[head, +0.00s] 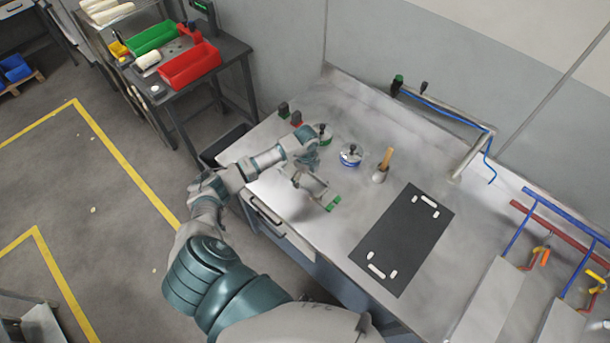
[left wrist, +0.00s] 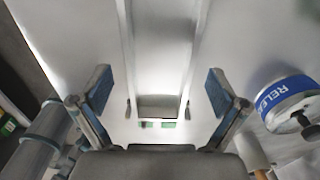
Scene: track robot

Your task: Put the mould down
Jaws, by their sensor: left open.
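The mould (head: 314,184) looks like a grey metal trough with green parts at its near end, on or just over the grey worktop left of the black mat (head: 402,238). In the left wrist view the mould (left wrist: 162,55) runs lengthwise between the fingers. My left gripper (head: 308,166) is at the mould's far end in the head view. In the left wrist view its fingers (left wrist: 158,92) are spread, with a gap to the mould on each side. Whether the mould rests fully on the worktop is hard to tell. My right gripper is not in view.
A blue-banded tin (head: 350,156), also in the left wrist view (left wrist: 287,98), a green-banded tin (head: 324,136) and a wooden-handled tool (head: 383,166) stand nearby. A side table (head: 228,46) holds a red bin (head: 189,66) and a green bin (head: 152,37). The black mat is bare except for white markings.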

